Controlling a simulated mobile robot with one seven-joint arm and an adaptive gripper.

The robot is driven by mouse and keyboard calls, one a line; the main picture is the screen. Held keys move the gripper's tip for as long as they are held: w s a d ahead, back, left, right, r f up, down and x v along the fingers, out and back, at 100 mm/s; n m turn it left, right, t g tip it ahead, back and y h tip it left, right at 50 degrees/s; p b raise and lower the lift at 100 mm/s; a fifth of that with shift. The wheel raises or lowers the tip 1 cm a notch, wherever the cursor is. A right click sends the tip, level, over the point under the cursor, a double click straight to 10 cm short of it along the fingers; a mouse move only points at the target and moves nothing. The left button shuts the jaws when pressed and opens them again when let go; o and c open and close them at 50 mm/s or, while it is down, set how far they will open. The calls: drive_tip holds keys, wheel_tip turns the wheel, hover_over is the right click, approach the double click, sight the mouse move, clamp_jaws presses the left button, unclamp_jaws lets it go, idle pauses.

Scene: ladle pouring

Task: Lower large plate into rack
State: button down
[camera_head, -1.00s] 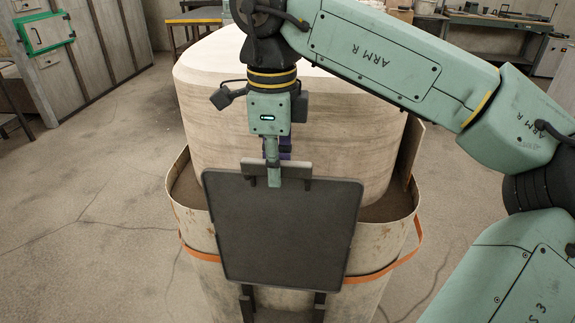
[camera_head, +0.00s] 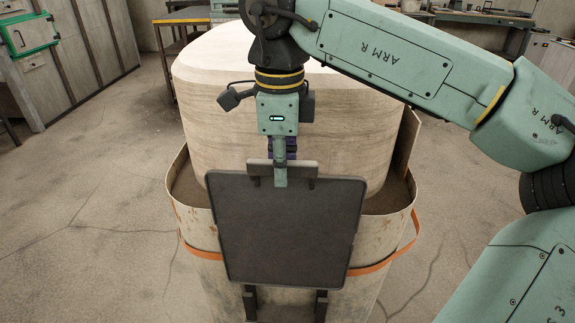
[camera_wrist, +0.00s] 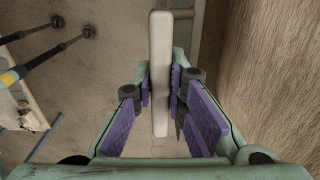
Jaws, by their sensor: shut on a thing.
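The large plate (camera_head: 285,235) is a dark grey, nearly square panel with rounded corners, hanging upright in front of the pale rounded block. My gripper (camera_head: 280,172) is at the middle of its top edge and is shut on its raised handle bar. In the wrist view the purple-padded fingers of my gripper (camera_wrist: 161,88) close on both sides of a pale bar (camera_wrist: 160,70). Two dark rack supports (camera_head: 321,305) show under the plate's lower edge. The plate hides the rest of the rack, so I cannot tell whether the plate touches it.
The tall pale block (camera_head: 290,120) stands right behind the plate, inside a worn curved tub wall (camera_head: 190,210) with an orange band (camera_head: 385,262). Open concrete floor (camera_head: 90,220) lies on the left. A table (camera_head: 185,30) and workbench stand at the back.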

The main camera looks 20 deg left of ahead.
drive_tip(key=shift+f+b, duration=0.35)
drive_tip(key=shift+f, duration=3.45)
drive_tip(key=shift+f+b, duration=1.7)
drive_tip(key=shift+f, duration=0.9)
drive_tip(key=shift+f+b, duration=1.55)
drive_tip(key=shift+f, duration=0.2)
drive_tip(key=shift+f+b, duration=0.4)
drive_tip(key=shift+b, duration=0.05)
drive_tip(key=c, duration=1.8)
unclamp_jaws()
drive_tip(key=shift+o, duration=1.3)
